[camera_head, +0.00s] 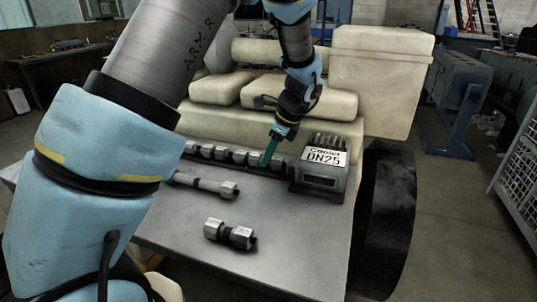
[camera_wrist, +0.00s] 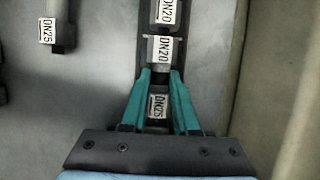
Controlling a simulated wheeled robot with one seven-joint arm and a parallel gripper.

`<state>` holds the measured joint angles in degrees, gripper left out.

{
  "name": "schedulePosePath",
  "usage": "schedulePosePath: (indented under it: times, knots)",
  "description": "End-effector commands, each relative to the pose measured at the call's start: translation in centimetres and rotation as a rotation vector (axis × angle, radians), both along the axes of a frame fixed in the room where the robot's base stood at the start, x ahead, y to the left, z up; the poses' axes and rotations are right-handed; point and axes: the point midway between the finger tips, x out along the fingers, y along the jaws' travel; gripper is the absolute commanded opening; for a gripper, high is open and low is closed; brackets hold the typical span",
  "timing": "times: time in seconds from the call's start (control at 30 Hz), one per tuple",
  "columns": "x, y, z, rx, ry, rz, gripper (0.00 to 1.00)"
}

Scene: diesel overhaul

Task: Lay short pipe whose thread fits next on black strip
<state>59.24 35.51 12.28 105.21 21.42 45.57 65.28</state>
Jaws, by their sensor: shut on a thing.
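My gripper (camera_head: 267,163) points down at the right part of the black strip, just left of the cooler block. In the wrist view its teal fingers (camera_wrist: 159,76) are shut on a short pipe marked DN25 (camera_wrist: 158,106). That pipe lies in line with the black strip (camera_wrist: 150,60); I cannot tell whether it rests fully on it. Two pieces marked DN20 (camera_wrist: 165,12) sit on the strip just beyond the fingers. In the head view a row of metal pieces (camera_head: 222,153) runs along the strip. The cooler block (camera_head: 320,180) carries a label "Cooler DN25".
A longer pipe (camera_head: 205,185) and a short pipe (camera_head: 230,234) lie loose on the grey table (camera_head: 290,225). A piece marked DN25 (camera_wrist: 47,31) shows at the left in the wrist view. Cream engine covers (camera_head: 300,100) rise behind the strip. The table's front right is clear.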

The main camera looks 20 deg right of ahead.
Motion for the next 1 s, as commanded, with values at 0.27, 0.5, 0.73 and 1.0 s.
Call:
schedulePosePath:
  times: [0.27,0.5,0.73,1.0]
  knots:
    - [0.02,-0.01,0.02,-0.001,-0.001,0.000,0.00]
    - [0.02,-0.01,-0.15,-0.001,-0.001,0.000,0.00]
    - [0.02,-0.03,-0.26,-0.001,-0.001,0.000,0.00]
    - [0.01,-0.03,-0.25,-0.001,-0.001,0.000,0.46]
